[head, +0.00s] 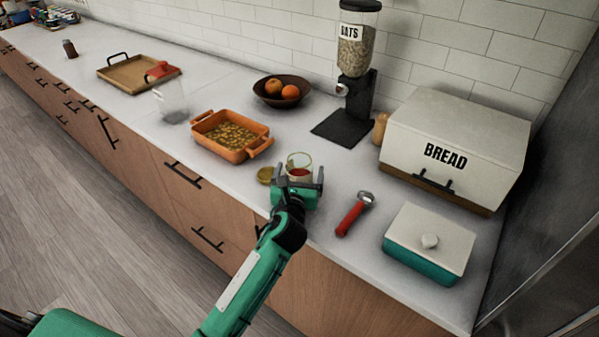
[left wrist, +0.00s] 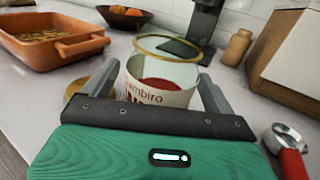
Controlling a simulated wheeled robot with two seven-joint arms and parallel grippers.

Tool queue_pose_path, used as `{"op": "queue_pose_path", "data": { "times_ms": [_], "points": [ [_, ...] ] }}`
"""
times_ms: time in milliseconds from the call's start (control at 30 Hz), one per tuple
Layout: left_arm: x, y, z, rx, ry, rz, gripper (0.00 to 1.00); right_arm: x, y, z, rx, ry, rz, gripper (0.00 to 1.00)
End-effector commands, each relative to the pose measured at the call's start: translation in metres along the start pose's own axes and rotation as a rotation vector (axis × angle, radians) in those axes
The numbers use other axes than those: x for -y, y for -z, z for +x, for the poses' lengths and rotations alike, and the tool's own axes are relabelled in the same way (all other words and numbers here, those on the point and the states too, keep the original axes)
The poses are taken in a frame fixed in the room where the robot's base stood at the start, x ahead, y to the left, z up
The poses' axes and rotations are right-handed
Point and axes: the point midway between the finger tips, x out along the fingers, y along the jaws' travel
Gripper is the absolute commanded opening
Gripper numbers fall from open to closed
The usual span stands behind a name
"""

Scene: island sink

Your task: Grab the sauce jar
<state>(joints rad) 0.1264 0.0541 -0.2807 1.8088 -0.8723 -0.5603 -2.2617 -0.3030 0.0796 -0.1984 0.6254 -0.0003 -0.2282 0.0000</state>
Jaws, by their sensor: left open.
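The sauce jar (head: 299,165) is a glass jar with red sauce inside and a pale label. It stands upright and without a lid on the white counter. In the left wrist view the jar (left wrist: 160,90) is between the two fingers of my left gripper (left wrist: 163,98). The left gripper (head: 298,182) is open, with a finger on either side of the jar's near part. I cannot tell whether the fingers touch the glass. A gold lid (head: 266,175) lies on the counter just left of the jar. My right gripper is not in view.
An orange baking dish (head: 232,152) stands left of the jar. The bread box (head: 455,150), oats dispenser (head: 346,120) and fruit bowl (head: 282,92) stand behind.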

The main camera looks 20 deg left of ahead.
Motion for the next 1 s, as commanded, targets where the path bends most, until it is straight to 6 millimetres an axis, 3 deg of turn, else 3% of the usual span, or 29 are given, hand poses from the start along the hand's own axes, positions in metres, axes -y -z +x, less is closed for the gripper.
{"op": "queue_pose_path", "data": {
  "times_ms": [167,467,767,1000],
  "points": [
    [0.000,0.000,0.000,0.000,0.000,0.000,0.89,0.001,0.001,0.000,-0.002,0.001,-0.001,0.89],
    [0.000,0.000,0.000,0.000,0.000,0.000,0.30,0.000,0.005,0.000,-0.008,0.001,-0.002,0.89],
    [0.000,-0.003,0.000,0.002,0.000,0.000,0.29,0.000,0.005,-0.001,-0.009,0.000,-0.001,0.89],
    [0.000,-0.028,0.000,0.007,0.002,-0.001,0.29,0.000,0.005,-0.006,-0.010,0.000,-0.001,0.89]
  ]
}}
